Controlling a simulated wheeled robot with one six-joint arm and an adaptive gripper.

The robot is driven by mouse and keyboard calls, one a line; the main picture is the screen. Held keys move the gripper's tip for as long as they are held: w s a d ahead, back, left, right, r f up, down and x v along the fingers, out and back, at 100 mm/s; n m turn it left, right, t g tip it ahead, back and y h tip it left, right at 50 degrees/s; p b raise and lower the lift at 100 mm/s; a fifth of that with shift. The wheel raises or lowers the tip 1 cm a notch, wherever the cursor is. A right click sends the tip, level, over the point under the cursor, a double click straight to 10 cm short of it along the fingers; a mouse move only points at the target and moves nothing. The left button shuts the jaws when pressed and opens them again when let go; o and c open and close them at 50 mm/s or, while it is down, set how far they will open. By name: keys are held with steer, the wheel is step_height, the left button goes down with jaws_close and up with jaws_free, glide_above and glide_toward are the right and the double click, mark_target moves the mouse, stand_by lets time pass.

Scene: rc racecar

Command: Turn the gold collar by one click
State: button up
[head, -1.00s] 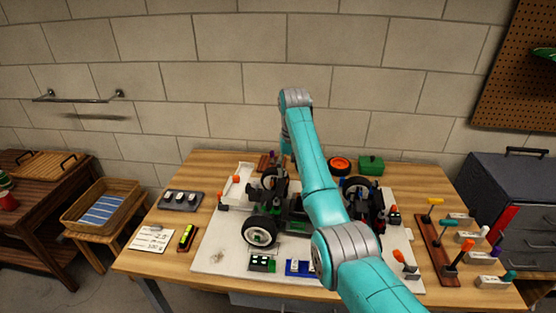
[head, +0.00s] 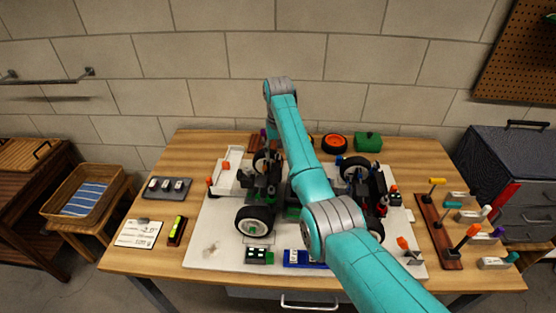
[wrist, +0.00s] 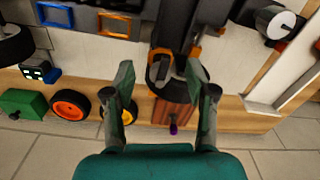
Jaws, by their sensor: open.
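The RC car (head: 290,200) sits on a white board (head: 222,240) on the wooden bench, partly hidden behind my arm. In the wrist view, a dark upright part of the car (wrist: 178,28) shows beyond my fingertips, with orange-gold pieces (wrist: 195,52) near its end. One of these may be the gold collar; I cannot tell for certain. My gripper (wrist: 160,80) is open, its two fingers spread on either side of the dark part's lower end. Nothing is held, and contact cannot be told. In the head view the gripper is mostly hidden among the car's left-end parts.
An orange-rimmed wheel (head: 334,143) and a green box (head: 367,141) stand at the back. A brown block with a purple piece (wrist: 175,112) is near the gripper. A tool rack (head: 437,230) stands at right. A grey tray (head: 166,188) and paper card (head: 138,233) lie at left.

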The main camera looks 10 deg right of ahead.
steer(key=shift+f, duration=1.55)
jaws_close()
steer(key=m, duration=0.4)
steer(key=shift+a, duration=0.1)
steer(key=shift+m, duration=1.9)
